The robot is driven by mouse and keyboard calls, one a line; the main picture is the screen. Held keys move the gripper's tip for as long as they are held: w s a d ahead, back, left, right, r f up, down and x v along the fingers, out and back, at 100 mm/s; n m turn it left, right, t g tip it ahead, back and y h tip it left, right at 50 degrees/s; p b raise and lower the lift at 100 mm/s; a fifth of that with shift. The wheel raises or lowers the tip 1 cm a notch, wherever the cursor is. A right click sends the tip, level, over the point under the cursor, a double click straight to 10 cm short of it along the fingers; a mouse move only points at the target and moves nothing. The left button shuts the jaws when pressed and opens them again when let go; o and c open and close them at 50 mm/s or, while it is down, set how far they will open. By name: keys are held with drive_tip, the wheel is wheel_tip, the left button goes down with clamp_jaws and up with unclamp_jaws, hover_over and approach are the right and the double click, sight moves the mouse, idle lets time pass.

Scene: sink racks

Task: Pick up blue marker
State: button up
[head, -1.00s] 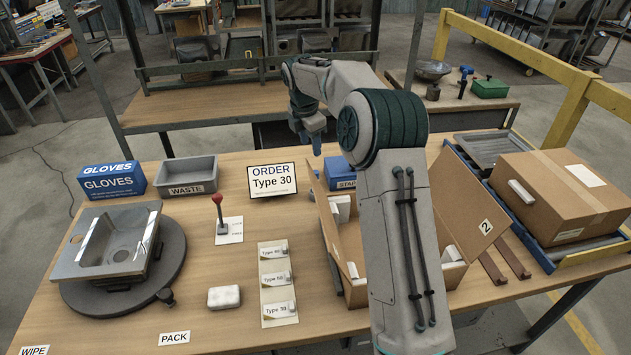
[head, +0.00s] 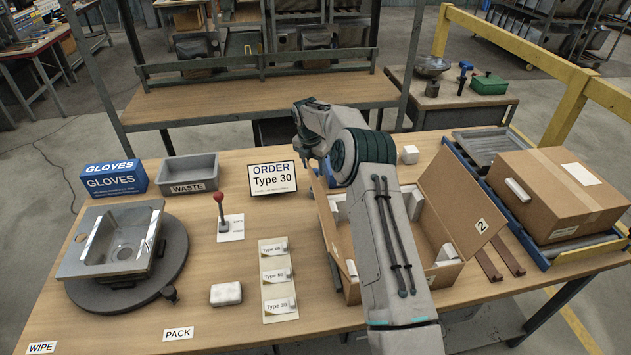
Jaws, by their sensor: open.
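I cannot make out a blue marker in the head view. My gripper (head: 325,167) points down behind my forearm, at the back of the table, just right of the order sign (head: 272,178). Its fingers are small and mostly hidden by my own arm. No held object shows. A blue box, its label readable earlier as staples, is mostly hidden there behind my arm and the carton flap.
An open carton (head: 460,205) with raised flaps lies under and right of my arm. A white block (head: 409,154) stands behind it. A grey waste bin (head: 188,174), a red-knobbed lever (head: 220,205) and a sink on a turntable (head: 180,262) are left.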

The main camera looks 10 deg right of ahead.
sight(315, 170)
drive_tip(key=shift+w+d+f+p, duration=0.15)
drive_tip(key=shift+f+p, duration=0.2)
drive_tip(key=shift+f, duration=0.55)
drive_tip(key=shift+w+d+f+p, duration=0.1)
drive_tip(key=shift+w+f+p, duration=0.2)
drive_tip(key=shift+f, duration=0.55)
drive_tip(key=shift+w+d+f+p, duration=0.1)
drive_tip(key=shift+f+p, duration=0.3)
drive_tip(key=shift+f, duration=0.5)
clamp_jaws()
